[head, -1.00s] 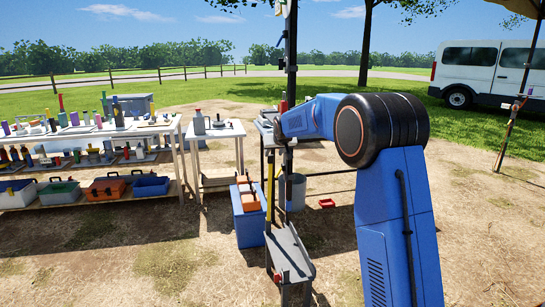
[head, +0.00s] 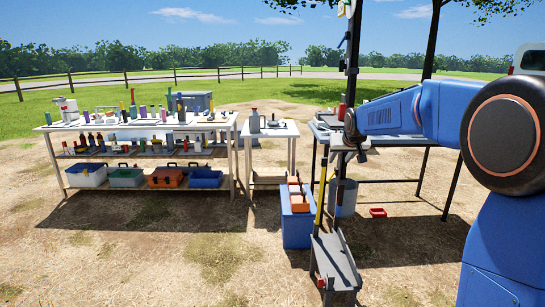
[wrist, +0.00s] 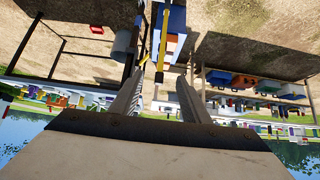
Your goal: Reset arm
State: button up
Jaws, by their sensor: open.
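My blue arm (head: 412,112) reaches from the right edge toward the middle of the head view. My gripper (wrist: 162,77) is open in the wrist view, its two grey fingers apart with nothing seen held between them. In the head view the gripper end is small, near the dark upright post (head: 352,75), and its fingers are hard to make out. I cannot tell whether it touches the post.
A long white shelf table (head: 232,123) with bottles and toolboxes stands left. A small white table (head: 270,182), a blue box (head: 297,228), a grey step-like stand (head: 337,262) and a dark-legged table (head: 425,180) stand near the post. Open ground lies front left.

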jog(key=s+d+f+g, duration=0.1)
jog(key=s+f+g, duration=0.15)
jog(key=s, duration=1.85)
jog(key=s+f+g, duration=0.1)
jog(key=s+f, duration=0.2)
jog(key=s, duration=1.8)
jog(key=s+f, duration=0.7)
jog(key=s, duration=0.6)
jog(key=shift+s+d+g, duration=0.15)
jog(key=shift+s+g, duration=0.1)
jog(key=shift+g, duration=0.1)
